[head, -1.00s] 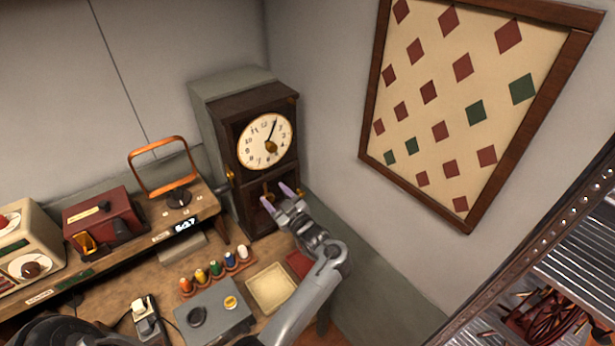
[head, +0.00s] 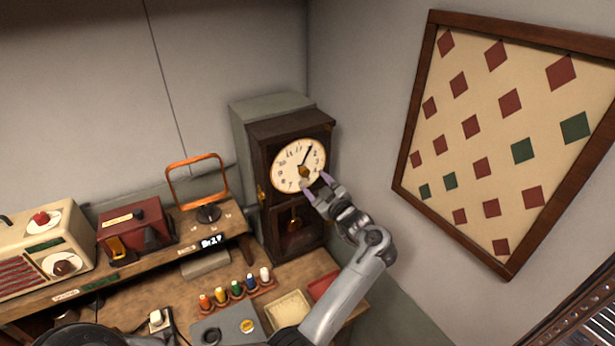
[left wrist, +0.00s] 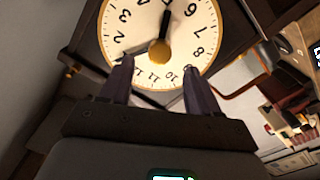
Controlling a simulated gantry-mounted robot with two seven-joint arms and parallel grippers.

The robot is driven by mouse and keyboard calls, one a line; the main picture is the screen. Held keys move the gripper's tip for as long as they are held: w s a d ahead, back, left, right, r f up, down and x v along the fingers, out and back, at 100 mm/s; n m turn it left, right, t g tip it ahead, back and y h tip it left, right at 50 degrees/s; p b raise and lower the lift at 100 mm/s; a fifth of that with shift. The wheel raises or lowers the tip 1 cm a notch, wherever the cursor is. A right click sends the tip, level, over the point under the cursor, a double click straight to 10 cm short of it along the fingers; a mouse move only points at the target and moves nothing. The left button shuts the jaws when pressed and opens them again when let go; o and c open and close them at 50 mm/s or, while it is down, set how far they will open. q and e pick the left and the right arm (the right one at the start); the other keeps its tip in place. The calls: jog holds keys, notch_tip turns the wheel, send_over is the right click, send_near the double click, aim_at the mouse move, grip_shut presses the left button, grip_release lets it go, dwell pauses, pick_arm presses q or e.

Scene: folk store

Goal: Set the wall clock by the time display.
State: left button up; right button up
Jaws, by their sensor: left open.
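The wall clock (head: 287,153) is a dark wooden case with a cream face, black hands and a brass knob (head: 304,171) at the centre. One hand points near 1; in the left wrist view the face (left wrist: 185,45) is upside down and another hand points near 5. The time display (head: 211,241) glows white on the shelf edge; its digits are blurred, perhaps 5:27. My left gripper (head: 317,185) is open and empty before the lower right of the face. In the left wrist view its fingertips (left wrist: 155,66) sit either side below the knob (left wrist: 159,52), apart from it. My right gripper is not in view.
An orange-framed stand (head: 198,183), a red box (head: 135,226) and a cream device (head: 40,247) stand on the shelf left of the clock. Several coloured spools (head: 236,288) and a cream tray (head: 288,311) lie below. A diamond-pattern board (head: 500,140) hangs on the right wall.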

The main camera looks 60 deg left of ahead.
aim_at(306, 174)
pick_arm(q)
jog(key=shift+w+a+b, duration=0.1)
jog(key=shift+a+b, duration=0.35)
jog(key=shift+a, duration=2.2)
jog(key=shift+a, duration=0.1)
jog(key=c, duration=0.7)
